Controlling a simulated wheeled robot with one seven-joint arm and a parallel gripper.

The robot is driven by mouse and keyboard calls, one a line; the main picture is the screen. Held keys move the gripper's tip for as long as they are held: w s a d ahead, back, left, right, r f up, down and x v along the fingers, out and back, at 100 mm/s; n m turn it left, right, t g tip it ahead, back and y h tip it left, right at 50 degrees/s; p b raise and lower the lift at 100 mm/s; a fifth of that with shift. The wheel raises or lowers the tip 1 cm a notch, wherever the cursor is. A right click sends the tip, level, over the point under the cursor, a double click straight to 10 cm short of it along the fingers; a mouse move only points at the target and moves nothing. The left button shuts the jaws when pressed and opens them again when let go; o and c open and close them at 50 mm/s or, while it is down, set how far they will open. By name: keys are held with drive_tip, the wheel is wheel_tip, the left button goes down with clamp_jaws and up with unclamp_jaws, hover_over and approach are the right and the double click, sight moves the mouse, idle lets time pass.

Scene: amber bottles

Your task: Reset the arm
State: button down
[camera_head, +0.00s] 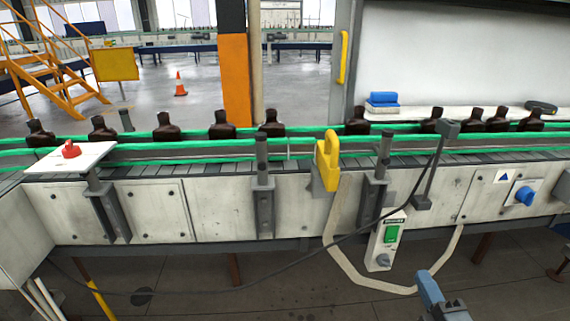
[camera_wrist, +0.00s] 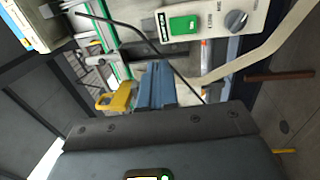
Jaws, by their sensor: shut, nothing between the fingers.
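My gripper (camera_head: 427,283) shows at the bottom right of the head view, low in front of the conveyor and away from the bottles. Its blue fingers also show in the wrist view (camera_wrist: 157,72), pressed together with nothing between them. Amber bottles (camera_head: 222,126) stand upright in a spaced row on the conveyor (camera_head: 300,150). In the wrist view the fingers point toward the conveyor side, near a yellow part (camera_wrist: 117,97).
A control box (camera_head: 388,240) with a green switch hangs on the conveyor front, with a cable looping below. A yellow scanner-like part (camera_head: 327,160) and a white plate with a red button (camera_head: 70,150) sit along the near edge. Floor in front is mostly clear.

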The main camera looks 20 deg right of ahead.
drive_tip(key=s+a+m+g+y, duration=0.1)
drive_tip(key=s+a+m+y, duration=0.35)
drive_tip(key=s+a, duration=0.9)
drive_tip(key=s+a+r+m+g, duration=0.1)
drive_tip(key=s+a+r+m, duration=0.2)
drive_tip(key=s, duration=0.4)
drive_tip(key=s+a+r+m+g, duration=0.1)
drive_tip(key=s+a+r+m, duration=0.2)
drive_tip(key=s+r+m, duration=0.3)
drive_tip(key=shift+s+m+g+y, duration=0.45)
drive_tip(key=shift+s+m, duration=0.2)
drive_tip(key=shift+s, duration=0.2)
